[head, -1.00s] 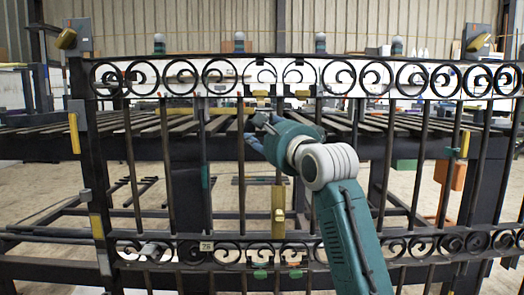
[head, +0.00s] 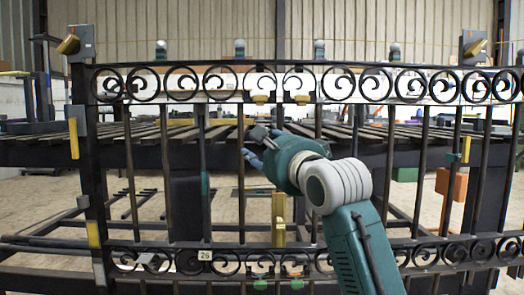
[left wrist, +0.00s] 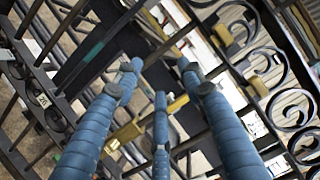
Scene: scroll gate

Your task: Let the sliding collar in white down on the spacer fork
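A dark scroll gate with vertical bars (head: 241,205) stands in front of me. My left gripper (head: 252,150) is at the upper middle of the gate, beside a bar below the top scroll rail. Its blue fingers (left wrist: 160,135) are spread in the left wrist view, with nothing clearly held between them. I cannot single out a white collar or name the spacer fork with certainty. Two yellow pieces (head: 260,98) hang under the top rail. A yellow block (head: 278,218) sits on a bar lower down. My right gripper is not in view.
A white tag marked 26 (head: 205,254) is on the lower scroll rail. Green pieces (head: 296,284) hang below that rail. An orange box (head: 451,184) is at the right. A dark slatted table (head: 150,145) stands behind the gate. Bars stand close on both sides of my gripper.

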